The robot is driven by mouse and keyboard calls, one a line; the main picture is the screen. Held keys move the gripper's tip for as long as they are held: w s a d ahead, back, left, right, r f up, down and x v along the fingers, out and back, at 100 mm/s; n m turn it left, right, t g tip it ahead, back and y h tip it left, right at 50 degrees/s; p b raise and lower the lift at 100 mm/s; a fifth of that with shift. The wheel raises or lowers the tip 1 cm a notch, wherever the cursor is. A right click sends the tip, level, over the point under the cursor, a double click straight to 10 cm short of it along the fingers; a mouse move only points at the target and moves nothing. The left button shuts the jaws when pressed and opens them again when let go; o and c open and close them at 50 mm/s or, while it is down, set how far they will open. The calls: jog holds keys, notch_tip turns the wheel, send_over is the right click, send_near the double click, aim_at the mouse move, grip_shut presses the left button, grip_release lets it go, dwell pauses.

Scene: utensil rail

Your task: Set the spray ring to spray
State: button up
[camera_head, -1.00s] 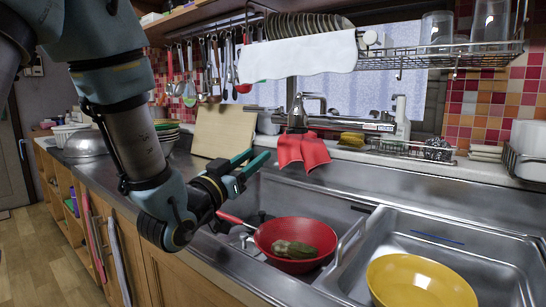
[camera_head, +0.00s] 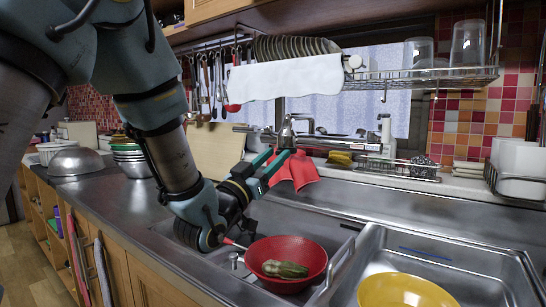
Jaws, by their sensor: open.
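The metal faucet (camera_head: 288,134) stands at the back of the sink, behind a red cloth (camera_head: 302,172) that hangs at the sink's rear edge. The spray ring and its setting are too small to make out in this view. My gripper (camera_head: 279,155) has teal fingers that are spread apart with nothing between them. In the picture it overlaps the cloth's left side and lies just below the faucet. I cannot tell how far it is from either in depth.
A red bowl (camera_head: 305,251) with greenish food sits in the left basin below my gripper. A yellow bowl (camera_head: 405,291) is in the right basin. Utensils (camera_head: 212,85) and a white towel (camera_head: 290,78) hang above. A wire rack (camera_head: 420,76) holds glasses.

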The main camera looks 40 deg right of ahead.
aim_at(292, 149)
jog(key=shift+c, duration=0.4)
grip_shut()
jog(key=shift+s+f+b, duration=0.1)
jog(key=shift+s+b, duration=0.05)
jog(key=shift+b, duration=0.2)
jog(key=shift+s+d+n+t+y+b, duration=0.7)
jog(key=shift+n+t+y+b, duration=0.75)
jog(key=shift+n+t+y, duration=0.9)
jog(key=shift+s+d+n+t+y+b, duration=0.65)
jog(key=shift+n+t+y+b, duration=0.9)
jog(key=shift+t+y, duration=1.4)
jog(key=shift+s+d+n+t+y+b, duration=0.7)
jog(key=shift+n+t+y+b, duration=0.65)
jog(key=shift+n+t+y, duration=1.05)
jog(key=shift+w+t+y, duration=0.1)
jog(key=shift+t+y, duration=0.3)
jog(key=shift+y, duration=0.1)
jog(key=shift+o, duration=0.4)
grip_release()
